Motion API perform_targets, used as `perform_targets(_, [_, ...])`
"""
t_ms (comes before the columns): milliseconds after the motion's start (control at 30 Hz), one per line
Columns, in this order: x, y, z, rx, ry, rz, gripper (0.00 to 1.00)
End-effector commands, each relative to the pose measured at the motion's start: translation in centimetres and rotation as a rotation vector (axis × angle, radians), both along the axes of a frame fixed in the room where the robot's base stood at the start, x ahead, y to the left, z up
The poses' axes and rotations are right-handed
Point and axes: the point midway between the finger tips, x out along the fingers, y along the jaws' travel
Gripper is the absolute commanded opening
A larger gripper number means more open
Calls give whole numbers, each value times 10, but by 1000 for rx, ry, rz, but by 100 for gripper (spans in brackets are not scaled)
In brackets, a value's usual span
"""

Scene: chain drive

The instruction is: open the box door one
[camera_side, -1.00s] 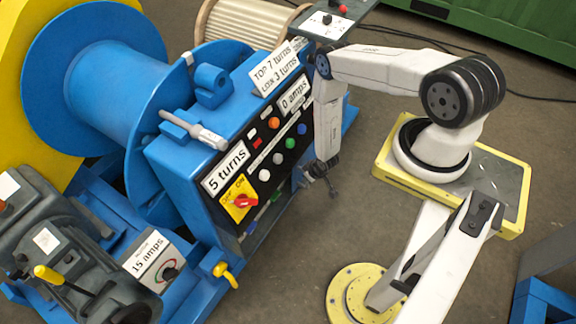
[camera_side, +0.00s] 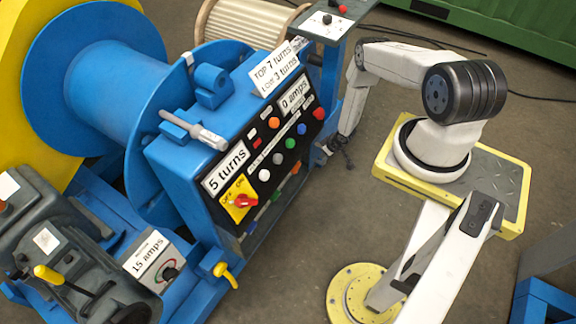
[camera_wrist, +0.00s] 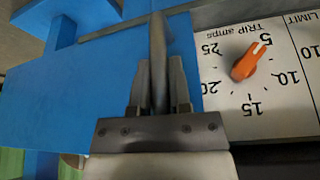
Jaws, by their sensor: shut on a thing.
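In the wrist view my gripper (camera_wrist: 160,85) is shut on a thin grey bar (camera_wrist: 158,45), which runs up the picture from between the jaws. A flat blue panel (camera_wrist: 85,90) lies to the left behind it; I cannot tell if it is the box door. A white dial plate (camera_wrist: 215,100) marked "TRIP amps" lies to the right, with an orange pointer knob (camera_wrist: 250,62). In the side view my gripper (camera_side: 339,152) is small, at the right end of the blue control box (camera_side: 180,175). Its grip is too small to make out there.
The black control panel (camera_side: 284,130) carries several coloured buttons and a red switch (camera_side: 243,201) on a yellow plate. A large blue reel (camera_side: 110,95) stands at the left behind it. A yellow-handled lever (camera_side: 225,273) sits low in front.

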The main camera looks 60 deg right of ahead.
Motion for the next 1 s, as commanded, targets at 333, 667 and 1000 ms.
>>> perform_targets(333, [1, -11, 0, -1, -3, 0, 0])
perform_targets(667, [1, -11, 0, -1, -3, 1, 39])
perform_targets(1000, [1, -10, 0, 0, -1, 0, 58])
